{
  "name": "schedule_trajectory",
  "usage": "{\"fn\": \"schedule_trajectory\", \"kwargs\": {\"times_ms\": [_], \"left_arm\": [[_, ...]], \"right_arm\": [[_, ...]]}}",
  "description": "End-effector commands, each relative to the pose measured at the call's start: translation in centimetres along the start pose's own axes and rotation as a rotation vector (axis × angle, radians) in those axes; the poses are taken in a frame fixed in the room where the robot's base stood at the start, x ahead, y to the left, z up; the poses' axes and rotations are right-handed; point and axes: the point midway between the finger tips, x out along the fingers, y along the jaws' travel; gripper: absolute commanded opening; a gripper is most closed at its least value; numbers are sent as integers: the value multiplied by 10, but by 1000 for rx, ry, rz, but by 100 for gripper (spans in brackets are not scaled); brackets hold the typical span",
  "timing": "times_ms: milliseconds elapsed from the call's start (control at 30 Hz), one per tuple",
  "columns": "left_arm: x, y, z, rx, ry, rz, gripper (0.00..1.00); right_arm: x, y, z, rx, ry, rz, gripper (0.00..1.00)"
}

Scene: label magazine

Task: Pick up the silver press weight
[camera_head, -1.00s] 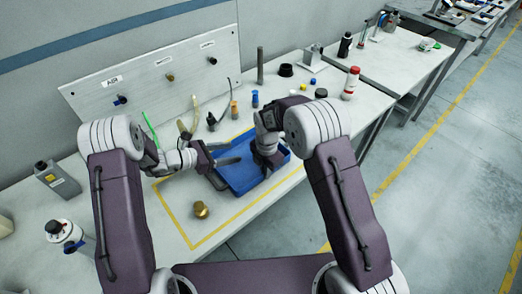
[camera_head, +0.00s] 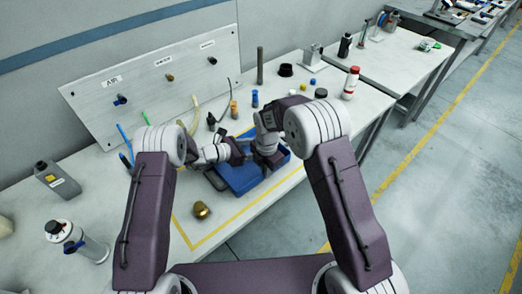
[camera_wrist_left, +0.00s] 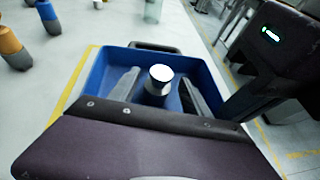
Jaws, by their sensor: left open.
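The silver press weight (camera_wrist_left: 160,76) stands in the blue tray (camera_wrist_left: 216,77) in the left wrist view, its round, shiny top facing up. My left gripper (camera_wrist_left: 160,92) is open, with one finger on each side of the weight; I cannot tell whether they touch it. In the head view my left gripper (camera_head: 246,152) is over the left part of the blue tray (camera_head: 240,185), and the weight cannot be made out there. My right gripper (camera_head: 272,160) is at the tray's right side, its fingers too hidden to judge.
A brass hex piece (camera_head: 201,210) lies on the table left of the tray. Small orange and blue bottles (camera_head: 234,110) stand behind it. A white bottle with a red cap (camera_head: 350,83) is at the back right.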

Motion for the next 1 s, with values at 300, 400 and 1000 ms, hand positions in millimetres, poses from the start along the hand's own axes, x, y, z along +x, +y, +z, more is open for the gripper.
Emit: {"fn": "schedule_trajectory", "kwargs": {"times_ms": [300,400,1000], "left_arm": [[1,0,0,-1,0,1,28],[1,0,0,-1,0,1,0],[-21,1,55,4,-4,3,0]], "right_arm": [[0,0,0,1,0,1,0],[0,0,0,1,0,1,0],[0,0,0,1,0,0,0]]}}
